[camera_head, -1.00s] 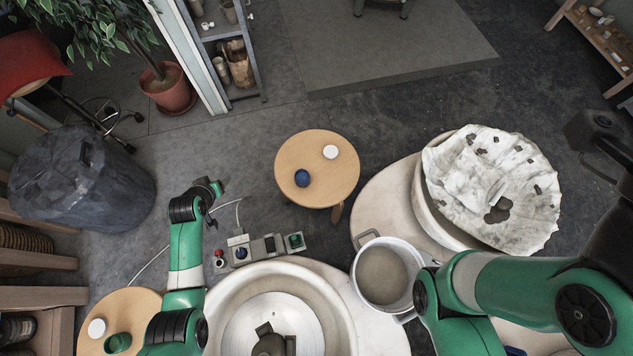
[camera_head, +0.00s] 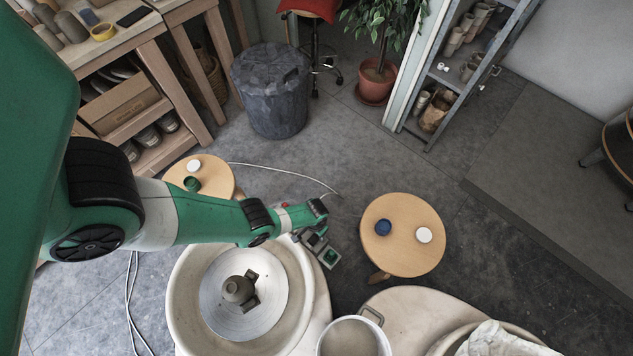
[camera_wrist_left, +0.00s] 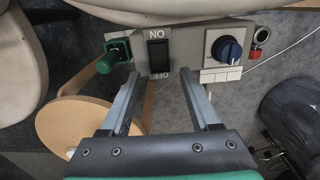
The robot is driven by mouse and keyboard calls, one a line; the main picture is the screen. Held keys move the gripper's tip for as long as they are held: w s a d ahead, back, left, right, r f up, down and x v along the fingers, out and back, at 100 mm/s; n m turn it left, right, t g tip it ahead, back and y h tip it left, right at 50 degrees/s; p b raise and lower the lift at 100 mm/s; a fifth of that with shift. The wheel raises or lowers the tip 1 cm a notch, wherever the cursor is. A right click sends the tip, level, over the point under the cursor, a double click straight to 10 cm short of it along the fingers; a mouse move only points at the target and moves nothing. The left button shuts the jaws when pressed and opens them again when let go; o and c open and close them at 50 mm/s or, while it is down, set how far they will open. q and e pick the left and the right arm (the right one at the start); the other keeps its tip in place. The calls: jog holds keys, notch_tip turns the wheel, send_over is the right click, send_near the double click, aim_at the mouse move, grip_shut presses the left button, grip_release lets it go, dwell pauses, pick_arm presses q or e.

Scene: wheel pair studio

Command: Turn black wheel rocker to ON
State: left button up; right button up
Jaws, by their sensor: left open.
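The black rocker (camera_wrist_left: 157,56) sits on a grey control panel (camera_wrist_left: 184,33) between printed ON and OFF labels, which appear upside down in the left wrist view. Which way it is tilted I cannot tell. My left gripper (camera_wrist_left: 163,78) is open, its two fingers pointing at the panel on either side of the OFF end, with nothing between them. In the head view my left gripper (camera_head: 318,211) is close to the control panel (camera_head: 317,243), which my arm partly covers; the rocker is too small to make out there. My right gripper is out of view.
A round wooden table (camera_head: 402,258) stands to the right.

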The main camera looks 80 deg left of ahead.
aim_at(316, 237)
pick_arm(q)
notch_tip(316, 237, down, 5)
jog(key=b, duration=0.2)
jog(key=shift+r+b, duration=0.1)
jog(key=shift+b, duration=0.25)
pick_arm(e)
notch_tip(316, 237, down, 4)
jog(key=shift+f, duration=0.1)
pick_arm(q)
jog(key=shift+r, duration=0.1)
grip_shut()
